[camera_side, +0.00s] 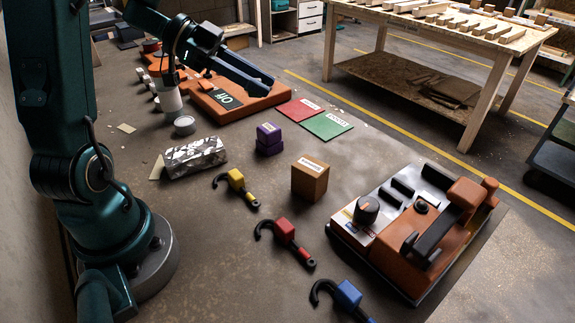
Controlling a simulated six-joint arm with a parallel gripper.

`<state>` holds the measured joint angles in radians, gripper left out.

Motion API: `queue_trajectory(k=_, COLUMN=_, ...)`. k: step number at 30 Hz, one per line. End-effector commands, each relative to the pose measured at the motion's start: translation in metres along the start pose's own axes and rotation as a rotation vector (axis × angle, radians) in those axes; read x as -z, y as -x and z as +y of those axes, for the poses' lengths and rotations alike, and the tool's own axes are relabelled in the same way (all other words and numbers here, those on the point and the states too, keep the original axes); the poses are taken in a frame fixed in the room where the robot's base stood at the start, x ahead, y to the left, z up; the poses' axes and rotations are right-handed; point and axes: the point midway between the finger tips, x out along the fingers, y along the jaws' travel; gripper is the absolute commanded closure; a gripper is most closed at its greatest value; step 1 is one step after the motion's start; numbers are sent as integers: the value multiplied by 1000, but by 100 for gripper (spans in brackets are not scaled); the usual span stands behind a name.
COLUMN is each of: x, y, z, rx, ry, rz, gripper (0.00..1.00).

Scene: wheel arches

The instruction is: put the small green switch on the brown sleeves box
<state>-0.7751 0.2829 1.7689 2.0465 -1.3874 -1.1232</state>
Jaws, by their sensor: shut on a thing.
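The brown box (310,180) stands upright on the floor right of centre, with a white label on its top that is too small to read. My gripper (171,78) is at the upper left, far from the brown box. It points down just above a white cylinder (168,99), and I cannot tell whether they touch. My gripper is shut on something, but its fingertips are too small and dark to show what. I cannot make out a small green switch anywhere.
An orange panel (262,104) marked "Off" lies beside my gripper. Several hooked tools (286,229) and an orange machine (395,255) flank the brown box.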

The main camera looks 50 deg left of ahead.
Motion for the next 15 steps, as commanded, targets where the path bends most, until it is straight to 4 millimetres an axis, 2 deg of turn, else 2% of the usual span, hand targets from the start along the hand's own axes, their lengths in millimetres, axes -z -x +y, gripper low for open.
queue_trajectory(k=2, x=-1, y=-4, z=1, rx=8, ry=8, rz=1, gripper=100)
queue_trajectory(k=5, x=-3, y=-22, z=7, rx=5, ry=10, rz=0, gripper=100)
queue_trajectory(k=15, x=-9, y=-103, z=33, rx=0, ry=9, rz=-4, gripper=100)
